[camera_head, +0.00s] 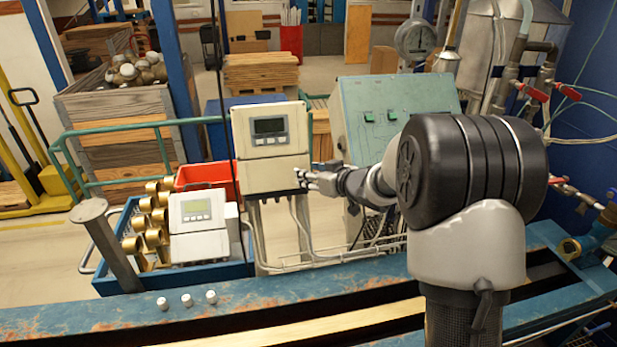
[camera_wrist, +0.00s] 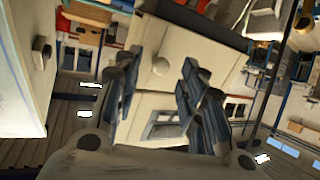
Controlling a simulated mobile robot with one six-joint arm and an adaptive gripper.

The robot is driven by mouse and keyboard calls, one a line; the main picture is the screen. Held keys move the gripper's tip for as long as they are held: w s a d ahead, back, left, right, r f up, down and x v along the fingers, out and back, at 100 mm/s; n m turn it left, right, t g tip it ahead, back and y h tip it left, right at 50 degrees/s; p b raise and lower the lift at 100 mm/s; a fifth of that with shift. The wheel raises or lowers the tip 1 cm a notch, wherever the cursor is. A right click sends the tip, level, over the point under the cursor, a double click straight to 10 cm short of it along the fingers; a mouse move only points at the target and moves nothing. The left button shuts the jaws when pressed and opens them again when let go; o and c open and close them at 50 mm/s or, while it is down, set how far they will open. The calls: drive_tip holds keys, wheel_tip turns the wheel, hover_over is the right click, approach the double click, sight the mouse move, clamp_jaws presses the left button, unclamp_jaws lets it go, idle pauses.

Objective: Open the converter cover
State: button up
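The converter (camera_head: 270,135) is a white box with a dark display in its upper part, mounted on a post left of centre in the head view. Its plain lower cover (camera_head: 268,177) sits below a seam and looks closed. My gripper (camera_head: 302,176) is at the right edge of this lower part; whether it touches cannot be told. In the wrist view, my gripper's dark fingers (camera_wrist: 160,85) are spread apart. A white box face with a round knob (camera_wrist: 160,67) and a grey window (camera_wrist: 165,130) shows between them. I see nothing held.
A second white unit with a display (camera_head: 197,222) sits beside brass fittings (camera_head: 131,243) in a blue tray. Three small white caps (camera_head: 187,299) stand on the blue bench. A green-grey panel (camera_head: 385,115) stands behind my arm. Pipes and red-handled valves (camera_head: 535,93) are at right.

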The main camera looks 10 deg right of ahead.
drive_tip(key=shift+w+a+f, duration=0.25)
drive_tip(key=shift+w, duration=0.4)
drive_tip(key=shift+c, duration=0.4)
clamp_jaws()
